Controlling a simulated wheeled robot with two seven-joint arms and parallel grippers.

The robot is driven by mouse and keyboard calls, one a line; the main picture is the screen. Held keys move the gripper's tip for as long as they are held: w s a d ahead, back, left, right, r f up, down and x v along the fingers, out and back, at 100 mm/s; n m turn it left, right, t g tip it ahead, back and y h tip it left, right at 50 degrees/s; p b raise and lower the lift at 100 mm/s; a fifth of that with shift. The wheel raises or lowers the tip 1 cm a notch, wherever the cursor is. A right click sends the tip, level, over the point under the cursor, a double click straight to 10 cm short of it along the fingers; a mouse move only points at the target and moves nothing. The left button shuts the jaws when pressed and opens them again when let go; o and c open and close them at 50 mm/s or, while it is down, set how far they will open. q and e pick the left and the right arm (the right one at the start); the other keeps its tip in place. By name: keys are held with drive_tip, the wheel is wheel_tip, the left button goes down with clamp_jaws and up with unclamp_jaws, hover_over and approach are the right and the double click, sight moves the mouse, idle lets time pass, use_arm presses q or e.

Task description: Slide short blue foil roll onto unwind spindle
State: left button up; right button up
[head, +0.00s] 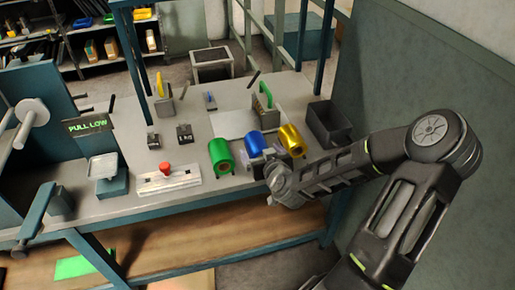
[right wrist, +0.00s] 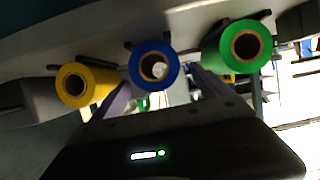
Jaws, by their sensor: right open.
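The blue foil roll (head: 254,143) lies on the bench between a green roll (head: 221,155) and a yellow roll (head: 292,139). In the right wrist view the blue roll (right wrist: 154,66) faces me end-on, and a pale round end shows inside its core. My right gripper (right wrist: 157,85) is open, its two fingers reaching toward the blue roll, one on each side; I cannot tell whether they touch it. In the head view my right wrist covers the roll's near side. A pale spindle with a disc (head: 33,112) sticks out of the machine at the far left. My left gripper is out of view.
A plate with a red knob (head: 167,170) and a small scale-like stand (head: 103,167) lie left of the green roll. A "PULL LOW" sign (head: 88,124) stands near the spindle.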

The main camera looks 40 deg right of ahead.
sight(257, 140)
drive_tip(key=shift+x, duration=2.65)
drive_tip(key=shift+s+d, duration=0.1)
drive_tip(key=shift+c, duration=0.6)
drive_tip(key=c, duration=1.7)
drive_tip(key=shift+c, duration=0.2)
wheel_tip(257, 140, up, 10)
drive_tip(key=shift+p, duration=0.8)
